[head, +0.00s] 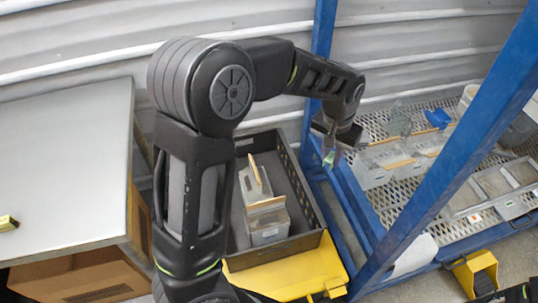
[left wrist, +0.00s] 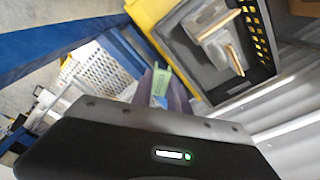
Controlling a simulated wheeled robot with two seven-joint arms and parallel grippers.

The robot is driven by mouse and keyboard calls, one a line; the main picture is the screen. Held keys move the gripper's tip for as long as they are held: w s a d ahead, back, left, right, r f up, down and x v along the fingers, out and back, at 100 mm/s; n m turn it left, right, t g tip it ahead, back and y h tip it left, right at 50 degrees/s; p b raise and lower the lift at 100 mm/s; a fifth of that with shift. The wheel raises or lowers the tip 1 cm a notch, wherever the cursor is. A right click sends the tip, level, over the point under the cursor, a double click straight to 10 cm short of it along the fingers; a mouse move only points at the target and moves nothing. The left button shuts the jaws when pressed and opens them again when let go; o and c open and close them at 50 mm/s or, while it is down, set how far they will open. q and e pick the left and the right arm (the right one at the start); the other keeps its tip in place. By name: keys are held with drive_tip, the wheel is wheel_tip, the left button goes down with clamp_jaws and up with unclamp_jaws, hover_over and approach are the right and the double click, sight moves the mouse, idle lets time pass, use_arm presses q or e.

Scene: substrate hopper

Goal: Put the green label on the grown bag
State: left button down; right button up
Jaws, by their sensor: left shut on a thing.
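My left gripper (head: 330,150) is shut on the green label (head: 328,159), above the blue rack's near left edge. The label also shows upright between the fingers in the left wrist view (left wrist: 160,82). Two pale bags with tan strips, one farther back (head: 254,180) and one nearer (head: 267,222), sit in the black crate (head: 312,205), left of and below the gripper. More clear bags with tan strips (head: 378,165) stand on the rack, right of the gripper. I cannot tell which bag is grown. Only dark parts of my right arm show at the bottom right; its fingers are not clear.
The blue rack's post (head: 455,135) slants across the right, in front of the mesh shelf (head: 445,228). A yellow surface (head: 290,275) lies before the crate. A grey table (head: 65,160) stands left, with a cardboard box (head: 80,278) below. A blue item (head: 437,118) lies on the rack.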

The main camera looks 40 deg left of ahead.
use_arm(q)
drive_tip(key=a+f+n+b, duration=0.3)
drive_tip(key=a+f, duration=0.1)
drive_tip(key=a, duration=0.3)
drive_tip(key=s+a+f+n+b, duration=0.1)
drive_tip(key=a+f+n+b, duration=0.2)
drive_tip(key=a, duration=0.5)
drive_tip(key=s+a+f+n+y+b, duration=0.1)
drive_tip(key=a+f+n+b, duration=0.3)
drive_tip(key=a+f, duration=0.2)
drive_tip(key=shift+s+a+f+n+g, duration=0.2)
drive_tip(key=shift+a+f+n+g, duration=0.15)
drive_tip(key=shift+a, duration=0.5)
drive_tip(key=shift+f, duration=0.15)
drive_tip(key=shift+f+b, duration=3.15)
drive_tip(key=shift+f, duration=1.15)
drive_tip(key=c, duration=1.2)
unclamp_jaws()
drive_tip(key=shift+o, duration=0.4)
